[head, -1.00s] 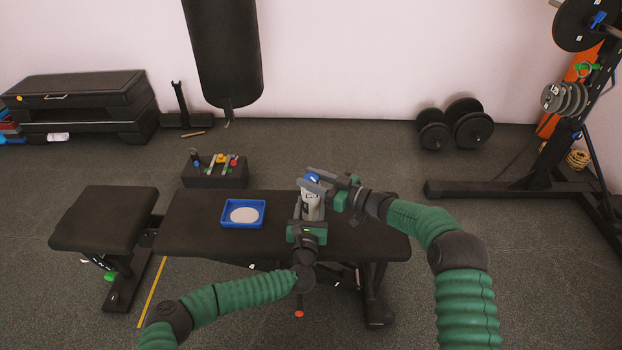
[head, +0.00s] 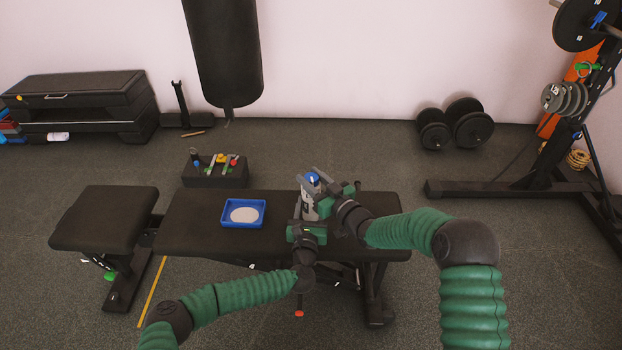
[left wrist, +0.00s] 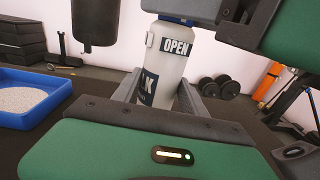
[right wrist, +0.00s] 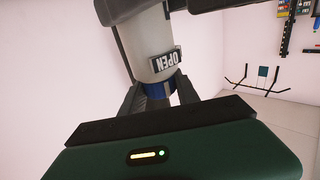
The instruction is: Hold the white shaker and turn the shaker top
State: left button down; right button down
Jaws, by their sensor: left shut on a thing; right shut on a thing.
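My left gripper (head: 308,214) is shut on the shaker's body from the near side. The blue shaker top (head: 313,178) shows in the right wrist view (right wrist: 158,88) between the fingers of my right gripper (right wrist: 160,96), which is shut on it from the near right. The fingers partly hide the top.
A blue tray (head: 225,225) with a pale round patch inside lies on the black bench (head: 187,222), left of the shaker. A dark block with coloured-handled items (head: 215,175) stands behind the bench. A punching bag (head: 222,50) hangs further back.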

jog(key=c, duration=0.9)
grip_release()
jog(key=v, duration=1.2)
